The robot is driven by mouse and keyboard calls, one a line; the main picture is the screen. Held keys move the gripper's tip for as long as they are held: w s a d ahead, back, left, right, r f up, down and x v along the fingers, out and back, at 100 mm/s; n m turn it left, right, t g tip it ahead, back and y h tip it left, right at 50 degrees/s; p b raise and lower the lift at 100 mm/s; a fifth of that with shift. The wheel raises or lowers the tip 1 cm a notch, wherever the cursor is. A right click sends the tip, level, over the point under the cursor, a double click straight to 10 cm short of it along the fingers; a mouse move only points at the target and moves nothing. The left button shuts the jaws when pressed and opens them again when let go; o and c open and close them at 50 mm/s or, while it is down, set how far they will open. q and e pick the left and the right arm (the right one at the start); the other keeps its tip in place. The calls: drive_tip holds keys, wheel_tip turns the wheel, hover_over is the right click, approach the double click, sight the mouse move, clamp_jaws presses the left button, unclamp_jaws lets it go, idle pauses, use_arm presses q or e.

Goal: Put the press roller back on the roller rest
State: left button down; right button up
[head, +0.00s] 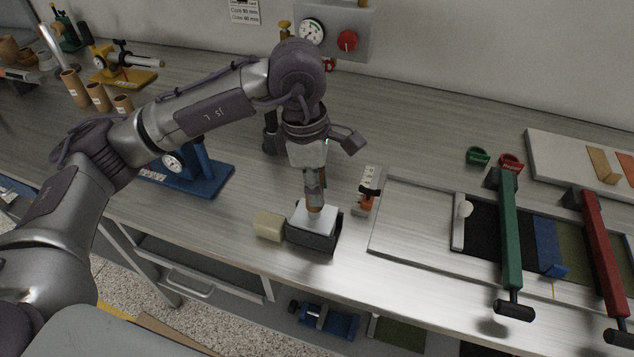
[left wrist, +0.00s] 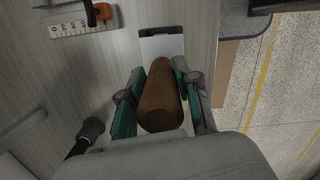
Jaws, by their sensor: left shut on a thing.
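My left gripper (head: 314,188) points down and is shut on a brown tapered handle, which I take for the press roller's. In the left wrist view the handle (left wrist: 160,95) sits between the two fingers (left wrist: 158,72). Its lower end is over a white flat part (left wrist: 160,45). In the head view this white part (head: 316,216) is in the top of a dark grey box (head: 316,241), probably the roller rest. A cream block (head: 269,226) is against the box's left side; I cannot tell whether it belongs to the roller. My right gripper is out of view.
A metal-framed board (head: 405,222) with green and red bars is further right. A blue stand (head: 205,182) is left. The bench's front edge is close to the box.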

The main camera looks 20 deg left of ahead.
use_arm(q)
drive_tip(key=shift+f, duration=0.2)
drive_tip(key=c, duration=0.7)
unclamp_jaws()
drive_tip(key=shift+c, duration=0.2)
drive_tip(key=shift+r, duration=0.1)
drive_tip(key=r, duration=0.4)
drive_tip(key=a+r, duration=0.1)
drive_tip(key=r, duration=0.6)
drive_tip(key=shift+s+a+r, duration=0.1)
drive_tip(key=shift+a+r, duration=0.1)
drive_tip(key=shift+r, duration=0.2)
